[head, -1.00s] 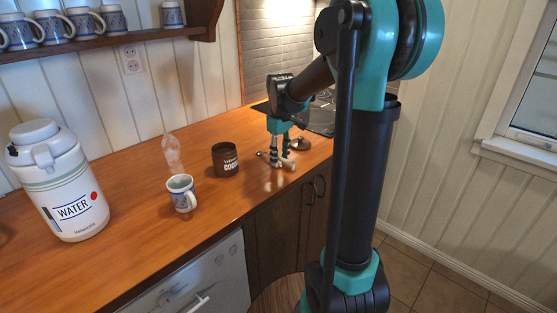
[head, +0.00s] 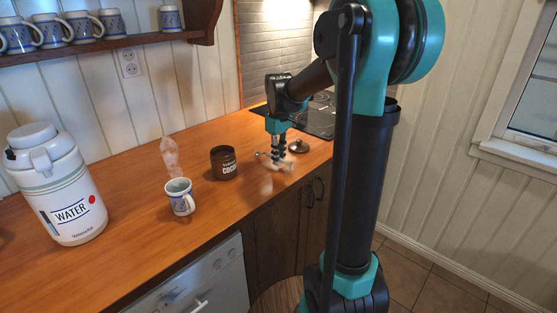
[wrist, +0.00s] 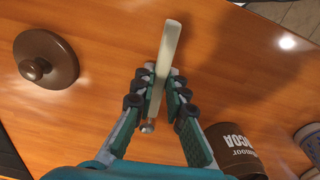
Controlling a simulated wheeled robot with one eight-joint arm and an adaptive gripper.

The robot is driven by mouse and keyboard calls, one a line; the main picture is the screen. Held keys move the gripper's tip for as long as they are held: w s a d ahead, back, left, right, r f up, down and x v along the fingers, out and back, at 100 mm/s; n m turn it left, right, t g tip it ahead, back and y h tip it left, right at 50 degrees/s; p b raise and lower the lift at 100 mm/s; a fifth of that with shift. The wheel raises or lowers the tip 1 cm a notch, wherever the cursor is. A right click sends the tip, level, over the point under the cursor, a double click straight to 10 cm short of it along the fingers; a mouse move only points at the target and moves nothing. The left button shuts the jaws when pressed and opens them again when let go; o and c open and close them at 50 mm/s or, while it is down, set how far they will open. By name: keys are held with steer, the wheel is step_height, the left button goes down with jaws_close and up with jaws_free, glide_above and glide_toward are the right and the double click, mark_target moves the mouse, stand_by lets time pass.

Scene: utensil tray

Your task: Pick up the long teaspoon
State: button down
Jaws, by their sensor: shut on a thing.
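The long teaspoon (wrist: 171,46) shows in the wrist view as a pale, slim handle with a small metallic end below. My gripper (wrist: 160,88) is shut on it, a finger on each side. The handle sticks out beyond the fingertips. In the head view my gripper (head: 277,158) is over the right part of the counter and the teaspoon (head: 261,154) shows as a small pale shape crossing it. A soft shadow lies on the wood below, so the spoon appears to be held a little above the counter.
A brown cocoa tin (head: 224,163) stands left of my gripper, and a patterned mug (head: 180,196) farther left. A round brown lid (head: 299,146) lies close by on the right. A water jug (head: 60,190) stands far left. The counter's front edge is near.

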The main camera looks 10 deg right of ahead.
step_height(320, 180, up, 19)
stand_by(0.4)
stand_by(0.4)
